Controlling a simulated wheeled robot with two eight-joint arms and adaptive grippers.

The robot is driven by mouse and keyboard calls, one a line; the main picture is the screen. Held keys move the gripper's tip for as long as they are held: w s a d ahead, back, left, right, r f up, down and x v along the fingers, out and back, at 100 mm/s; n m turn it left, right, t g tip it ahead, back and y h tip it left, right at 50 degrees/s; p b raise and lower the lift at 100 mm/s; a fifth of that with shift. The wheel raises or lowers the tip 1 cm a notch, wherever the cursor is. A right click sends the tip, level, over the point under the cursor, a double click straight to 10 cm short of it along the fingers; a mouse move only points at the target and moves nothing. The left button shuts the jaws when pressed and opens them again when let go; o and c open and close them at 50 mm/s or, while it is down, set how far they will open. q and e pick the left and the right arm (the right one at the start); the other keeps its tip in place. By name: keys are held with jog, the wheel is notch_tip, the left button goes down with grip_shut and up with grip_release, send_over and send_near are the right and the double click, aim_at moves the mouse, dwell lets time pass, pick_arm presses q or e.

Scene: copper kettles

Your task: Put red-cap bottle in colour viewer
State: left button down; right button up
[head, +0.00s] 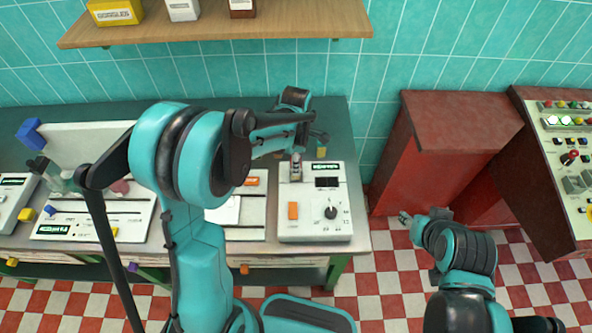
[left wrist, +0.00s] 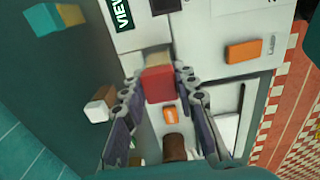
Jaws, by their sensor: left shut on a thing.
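The colour viewer (head: 333,225) is a white box at the right end of the bench, with an orange switch, a black dial and a dark display. My left gripper (head: 298,150) is over its back left part and is shut on the red-cap bottle (head: 296,170). In the left wrist view the red cap (left wrist: 158,84) sits between the fingertips (left wrist: 160,78), above the viewer's white top (left wrist: 210,30). The bottle's lower end is hidden there, so I cannot tell how deep it sits. My right gripper (head: 405,218) is low at the right, over the floor; its jaws are unclear.
White devices (head: 95,228) stand along the bench to the left, partly behind my left arm. A wooden shelf (head: 215,30) with several small boxes hangs above. A red cabinet (head: 430,150) and a control panel (head: 568,170) stand at the right, with checkered floor between.

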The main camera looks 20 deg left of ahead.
pick_arm(q)
notch_tip(320, 180, down, 4)
jog(key=shift+w+b, duration=0.1)
jog(key=shift+b, duration=0.4)
jog(key=shift+r, duration=0.1)
jog(key=c, duration=1.6)
grip_release()
jog(key=shift+f, duration=0.2)
jog(key=o, duration=0.4)
jog(key=shift+r, duration=0.2)
